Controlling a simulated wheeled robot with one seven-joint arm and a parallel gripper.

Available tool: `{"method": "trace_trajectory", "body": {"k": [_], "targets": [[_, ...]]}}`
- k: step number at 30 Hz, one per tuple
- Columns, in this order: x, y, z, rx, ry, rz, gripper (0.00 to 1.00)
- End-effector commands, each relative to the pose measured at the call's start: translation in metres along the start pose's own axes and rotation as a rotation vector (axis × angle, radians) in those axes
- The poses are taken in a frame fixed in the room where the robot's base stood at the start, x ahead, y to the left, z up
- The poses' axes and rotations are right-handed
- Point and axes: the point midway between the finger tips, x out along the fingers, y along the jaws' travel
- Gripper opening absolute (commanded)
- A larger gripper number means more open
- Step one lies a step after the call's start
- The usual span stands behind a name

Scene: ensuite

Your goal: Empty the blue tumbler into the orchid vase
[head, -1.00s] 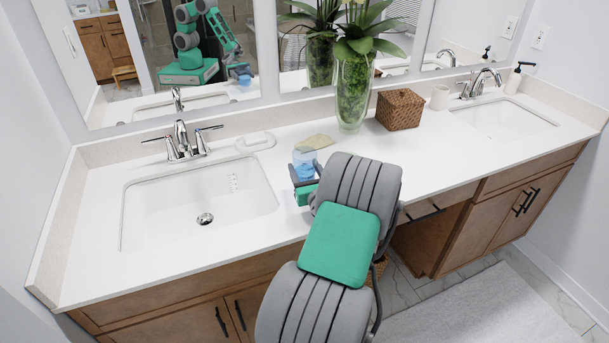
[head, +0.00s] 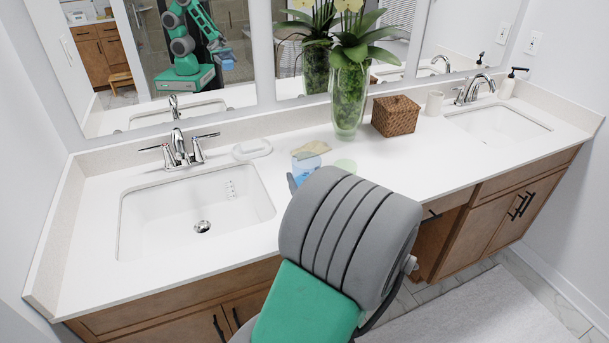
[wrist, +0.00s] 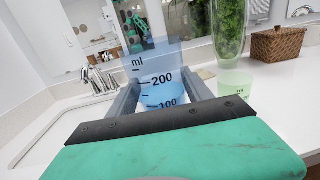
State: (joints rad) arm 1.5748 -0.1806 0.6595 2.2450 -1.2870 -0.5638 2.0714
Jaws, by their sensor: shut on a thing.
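The blue tumbler (head: 304,168) is clear blue with black ml marks, and it stands upright between the fingers of my gripper (wrist: 160,98). In the wrist view the tumbler (wrist: 153,68) shows a darker blue fill near its lower marks. My gripper is shut on it, mostly hidden behind my arm in the head view. The orchid vase (head: 349,100) is tall clear glass with green filling, leaves and pale flowers. It stands on the counter by the mirror, beyond and right of the tumbler; its lower part (wrist: 228,32) shows in the wrist view.
A pale green marked cup (wrist: 235,83) stands on the counter right of the tumbler, before the vase. A wicker box (head: 396,116) is right of the vase. A tan sponge-like item (head: 316,147), soap dish (head: 252,150) and left sink (head: 198,210) lie nearby.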

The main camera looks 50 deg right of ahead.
Motion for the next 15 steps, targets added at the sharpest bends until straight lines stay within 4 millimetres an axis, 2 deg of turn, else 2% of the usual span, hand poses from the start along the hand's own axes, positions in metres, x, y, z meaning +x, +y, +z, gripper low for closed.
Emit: {"method": "trace_trajectory", "body": {"k": [4, 11, 15], "targets": [[-0.011, 0.001, 0.006, -0.001, 0.000, -0.003, 0.12], [-0.019, 0.003, 0.010, -0.001, -0.001, -0.002, 0.12], [-0.018, -0.007, 0.016, -0.004, -0.002, -0.030, 0.12]]}}
